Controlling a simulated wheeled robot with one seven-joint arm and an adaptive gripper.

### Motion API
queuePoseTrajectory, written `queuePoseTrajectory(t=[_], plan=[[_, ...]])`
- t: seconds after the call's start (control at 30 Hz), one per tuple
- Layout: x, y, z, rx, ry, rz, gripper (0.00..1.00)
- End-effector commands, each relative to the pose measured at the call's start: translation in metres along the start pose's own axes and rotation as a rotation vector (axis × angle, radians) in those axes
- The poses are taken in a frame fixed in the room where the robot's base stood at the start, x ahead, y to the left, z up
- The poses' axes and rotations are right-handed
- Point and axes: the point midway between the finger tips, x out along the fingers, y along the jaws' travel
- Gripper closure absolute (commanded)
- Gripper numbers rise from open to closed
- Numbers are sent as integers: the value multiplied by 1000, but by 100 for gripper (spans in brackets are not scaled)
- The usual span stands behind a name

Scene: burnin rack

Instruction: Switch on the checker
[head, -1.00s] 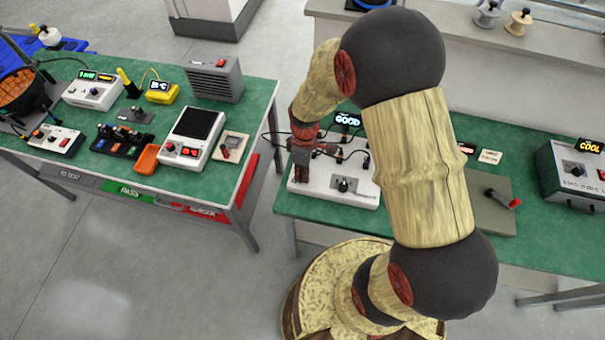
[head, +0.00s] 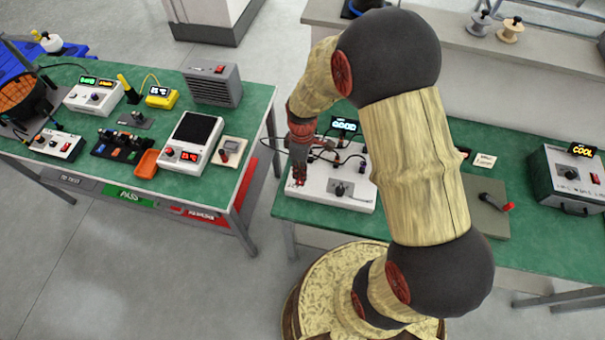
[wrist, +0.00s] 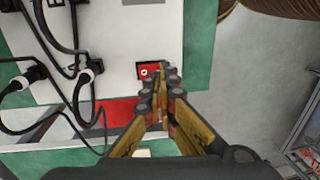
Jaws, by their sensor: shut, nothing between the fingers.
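A white box (head: 355,195), which I take for the checker, stands on the right green bench with a black knob (head: 339,190) on its top. A small display (head: 344,125) with lit white characters stands behind it. My gripper (head: 299,178) is shut and empty, pointing down at the box's left end. In the wrist view, a red switch panel (wrist: 145,70) with a small pale lever sits on the white top (wrist: 115,40). The shut fingertips (wrist: 165,70) are just beside its right edge; I cannot tell whether they touch it.
Black cables (wrist: 62,45) with plugs run over the box. A grey plate with a red-tipped lever (head: 492,203) and a grey unit reading COOL (head: 570,180) stand to the right. The left bench (head: 228,120) holds several devices. An open floor gap (head: 262,215) separates the benches.

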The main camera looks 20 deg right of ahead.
Motion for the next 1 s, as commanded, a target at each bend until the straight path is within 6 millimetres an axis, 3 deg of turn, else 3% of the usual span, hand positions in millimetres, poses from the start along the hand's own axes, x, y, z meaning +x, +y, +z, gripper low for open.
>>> queuePoseTrajectory(t=[0.03,0.5,0.7,1.0], plan=[[-15,-1,-4,-1,1,1,100],[-100,-22,-7,1,1,1,100],[-113,-26,-7,2,-1,-1,100],[-115,-26,-7,2,-1,-1,100]])
